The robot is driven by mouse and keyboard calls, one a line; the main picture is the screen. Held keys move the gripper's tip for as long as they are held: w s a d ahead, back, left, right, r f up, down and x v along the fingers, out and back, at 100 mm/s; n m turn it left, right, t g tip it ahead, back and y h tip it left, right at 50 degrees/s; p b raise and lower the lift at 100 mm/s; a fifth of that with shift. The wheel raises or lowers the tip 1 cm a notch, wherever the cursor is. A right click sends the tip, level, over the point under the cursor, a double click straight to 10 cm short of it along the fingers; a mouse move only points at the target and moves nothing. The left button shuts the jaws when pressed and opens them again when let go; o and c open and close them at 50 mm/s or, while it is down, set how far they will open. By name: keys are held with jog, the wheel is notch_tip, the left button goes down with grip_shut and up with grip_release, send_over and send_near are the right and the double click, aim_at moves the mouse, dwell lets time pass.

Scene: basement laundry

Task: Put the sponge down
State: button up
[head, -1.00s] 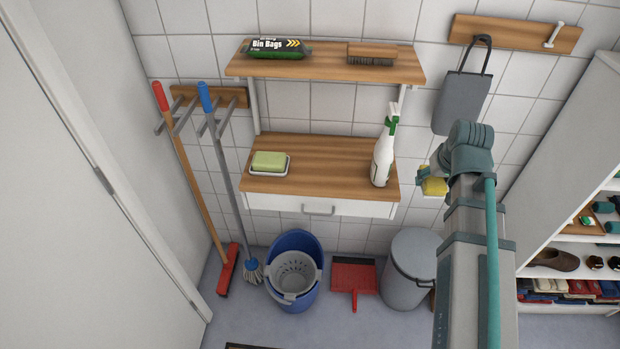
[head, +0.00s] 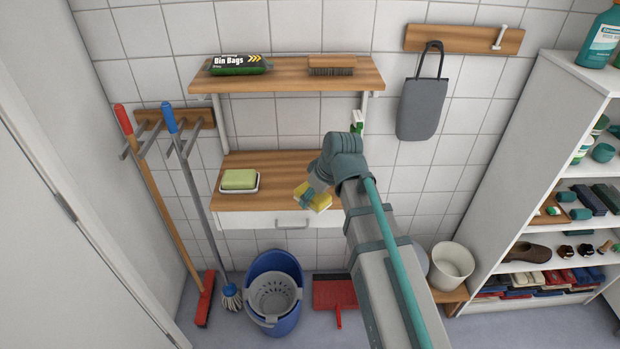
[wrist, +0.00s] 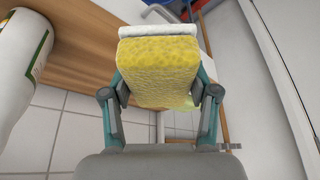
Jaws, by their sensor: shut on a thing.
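The yellow sponge (wrist: 158,68) with a white layer is held between the fingers of my gripper (wrist: 160,95) in the wrist view. In the head view the sponge (head: 316,196) shows at the end of my gripper (head: 316,198), in front of the right part of the wooden drawer shelf (head: 245,200). I cannot tell whether the sponge touches the shelf. My arm hides the right end of this shelf and most of the spray bottle (head: 357,122).
A green soap bar (head: 239,179) sits in a white dish at the shelf's left. Bin bags (head: 240,64) and a brush (head: 331,65) lie on the upper shelf. A blue bucket (head: 258,266) stands below. The shelf's middle is bare.

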jog(key=w+p, duration=0.1)
jog(key=w, duration=0.4)
jog(key=w+a+f+p, duration=0.1)
jog(key=w, duration=0.4)
jog(key=w+p, duration=0.2)
jog(key=w, duration=0.2)
jog(key=shift+w+a+f, duration=0.2)
jog(key=shift+w+f, duration=0.15)
jog(key=shift+w, duration=0.05)
jog(key=shift+f+p, duration=0.95)
jog(key=shift+f, duration=1.35)
jog(key=shift+w+f+p, duration=0.2)
jog(key=shift+p, duration=0.1)
jog(key=shift+f, duration=0.15)
jog(key=shift+f+b, duration=0.3)
jog(key=shift+b, duration=0.05)
jog(key=o, duration=1.1)
